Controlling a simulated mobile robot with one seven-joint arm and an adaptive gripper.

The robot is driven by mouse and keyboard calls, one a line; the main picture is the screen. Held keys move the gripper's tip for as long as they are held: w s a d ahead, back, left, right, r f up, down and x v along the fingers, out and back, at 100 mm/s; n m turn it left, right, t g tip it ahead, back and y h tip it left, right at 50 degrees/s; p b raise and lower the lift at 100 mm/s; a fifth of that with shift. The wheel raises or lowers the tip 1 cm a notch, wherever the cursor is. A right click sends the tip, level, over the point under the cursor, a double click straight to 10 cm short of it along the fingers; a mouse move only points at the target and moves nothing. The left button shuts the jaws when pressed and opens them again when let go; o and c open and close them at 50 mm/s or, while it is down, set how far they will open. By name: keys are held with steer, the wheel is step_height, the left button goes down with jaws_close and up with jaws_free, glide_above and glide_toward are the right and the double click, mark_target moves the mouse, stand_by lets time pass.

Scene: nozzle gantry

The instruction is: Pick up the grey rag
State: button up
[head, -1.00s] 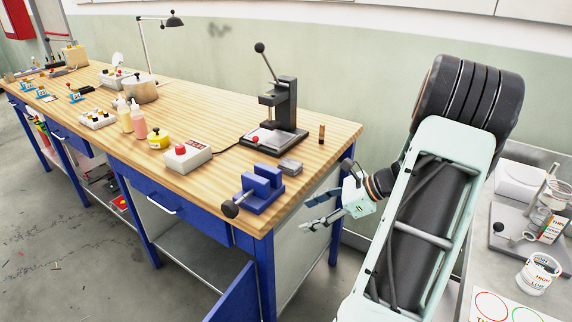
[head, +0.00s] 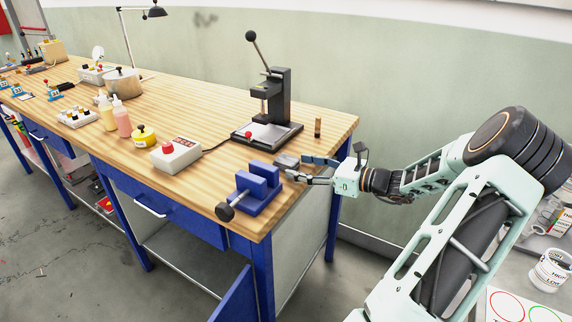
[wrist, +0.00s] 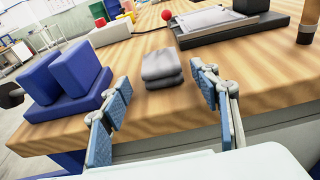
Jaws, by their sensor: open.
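The grey rag (wrist: 162,68) is a small folded stack lying on the wooden bench top near its end edge. In the head view the rag (head: 287,161) sits just behind the blue vise and beside my fingertips. My gripper (head: 305,169) is open and empty at the bench's right end. In the wrist view my gripper (wrist: 165,105) has its fingers spread, one to each side of the rag's line, with the rag ahead of the tips and apart from them.
A blue vise (head: 257,187) stands close on the left of the rag. A black arbor press (head: 275,110) stands behind it. A small brown cylinder (head: 317,127) is to the right of the press. A white box with a red button (head: 175,155) is farther left.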

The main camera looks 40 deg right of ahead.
mark_target(286, 162)
steer(key=x, duration=0.2)
steer(key=b+x, duration=0.1)
steer(key=x, duration=0.2)
steer(key=shift+w+r, duration=0.2)
steer(key=shift+w, duration=0.15)
steer(key=shift+c, duration=0.6)
steer(key=c, duration=0.9)
steer(key=shift+c, duration=0.2)
